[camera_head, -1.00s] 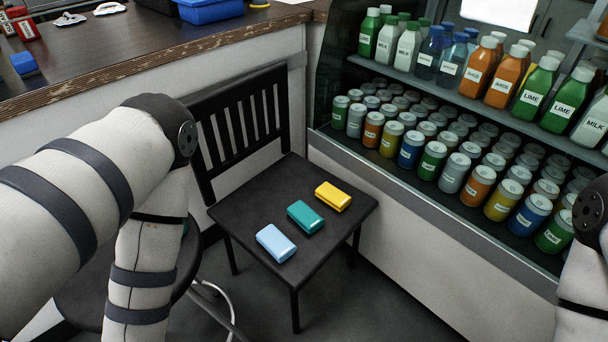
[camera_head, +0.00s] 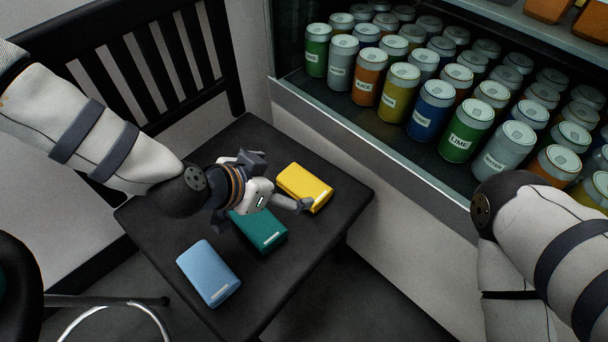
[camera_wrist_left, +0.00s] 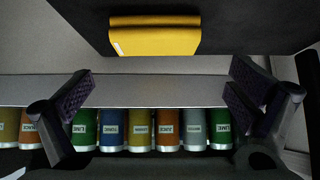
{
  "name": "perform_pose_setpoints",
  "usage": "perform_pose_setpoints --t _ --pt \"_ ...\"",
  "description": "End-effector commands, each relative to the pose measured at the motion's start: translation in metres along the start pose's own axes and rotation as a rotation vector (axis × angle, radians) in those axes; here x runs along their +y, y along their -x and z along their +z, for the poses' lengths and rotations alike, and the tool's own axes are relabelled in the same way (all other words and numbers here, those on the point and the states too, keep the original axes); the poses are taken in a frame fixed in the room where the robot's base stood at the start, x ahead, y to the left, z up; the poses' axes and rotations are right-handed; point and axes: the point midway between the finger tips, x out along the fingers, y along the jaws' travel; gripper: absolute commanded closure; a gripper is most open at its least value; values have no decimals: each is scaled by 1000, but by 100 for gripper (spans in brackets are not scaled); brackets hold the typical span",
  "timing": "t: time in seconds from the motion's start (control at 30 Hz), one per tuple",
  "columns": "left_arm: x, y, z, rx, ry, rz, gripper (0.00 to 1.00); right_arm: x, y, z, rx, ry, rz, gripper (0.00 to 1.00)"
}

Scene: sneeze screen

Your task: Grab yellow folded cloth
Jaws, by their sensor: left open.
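The yellow folded cloth (camera_head: 310,187) lies on the black chair seat (camera_head: 150,216), toward its far right side. In the left wrist view the yellow cloth (camera_wrist_left: 155,36) shows at the top, beyond the fingers. My left gripper (camera_head: 279,183) is open and empty, above the seat beside the yellow cloth. In the left wrist view its two fingers (camera_wrist_left: 160,92) are spread wide with nothing between them. My left gripper partly covers the teal folded cloth (camera_head: 262,236). My right arm shows at the right edge of the head view, but its gripper is out of view.
A light blue folded cloth (camera_head: 208,272) lies near the seat's front. The slatted chair back (camera_head: 150,60) stands behind my left arm. A display cooler of cans (camera_head: 435,110) stands right of the chair, its lower panel (camera_head: 340,140) close to the seat.

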Motion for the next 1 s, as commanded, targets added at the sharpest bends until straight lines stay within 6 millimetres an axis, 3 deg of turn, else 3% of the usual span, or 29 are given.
perform_pose_setpoints --t 0.03,0.43,0.73,0.9,1.0 --pt "1 -14 4 -3 2 2 0 0 -5 -2 -6 0 0 60" --pt "4 -80 5 -5 4 2 0 0 -23 -7 -27 0 1 60" --pt "4 -88 2 -3 2 1 0 0 -23 -8 -28 0 1 60" --pt "4 -88 2 -3 3 1 36 0 -23 -8 -28 0 1 60" --pt "4 -88 2 -3 3 1 36 0 -23 -8 -28 0 1 60"
